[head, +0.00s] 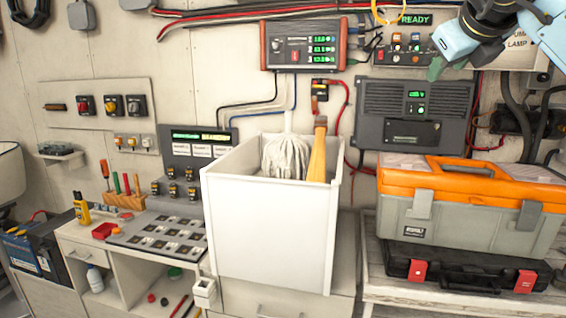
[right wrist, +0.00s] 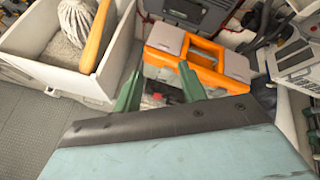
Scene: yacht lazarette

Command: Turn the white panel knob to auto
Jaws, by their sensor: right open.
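A white panel (head: 548,45) with the words PUMP and LAMP is at the upper right of the head view, partly covered by my right arm. I cannot make out a knob or an auto mark on it. My right gripper (head: 437,68) is to the left of this panel, its green finger showing beside the READY box. In the right wrist view the two green fingers of my right gripper (right wrist: 160,84) are apart with nothing between them. The orange toolbox lies beyond them. My left gripper is in neither view.
A grey toolbox with an orange lid (head: 470,190) stands on a black case (head: 455,268) below. A white bin (head: 268,235) holds a mop and a wooden handle. Wall units include a READY box (head: 400,55) and a dark charger (head: 415,112).

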